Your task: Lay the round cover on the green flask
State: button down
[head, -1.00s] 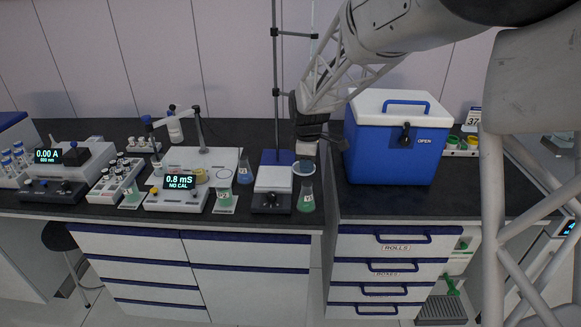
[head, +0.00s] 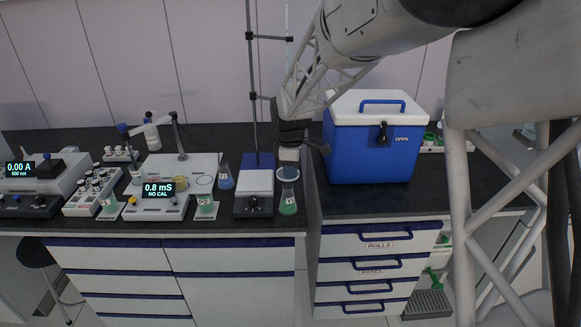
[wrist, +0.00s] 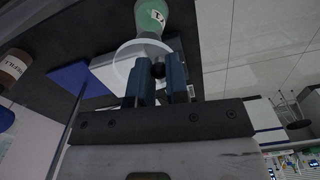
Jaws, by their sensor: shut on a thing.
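The round cover (head: 288,173) is a thin bluish see-through disc. In the wrist view the cover (wrist: 125,70) has a dark knob, and my gripper (wrist: 158,75) is shut on it between blue fingers. In the head view my gripper (head: 289,153) points down with the cover below it. The green flask (head: 288,204) stands upright on the bench near the front edge, directly below the cover. In the wrist view the flask (wrist: 152,14) is at the top, past the disc.
A stirrer (head: 254,185) with a stand rod is just left of the flask. A blue cooler (head: 370,150) with a white lid stands to the right. A blue flask (head: 226,180), another green flask (head: 205,206) and a meter (head: 160,205) are farther left.

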jog(key=shift+f, duration=1.4)
jog(key=shift+f, duration=0.65)
dwell(1.7)
jog(key=c, duration=0.6)
grip_release()
jog(key=shift+c, duration=0.2)
jog(key=shift+r, duration=0.2)
jog(key=shift+r, duration=3.3)
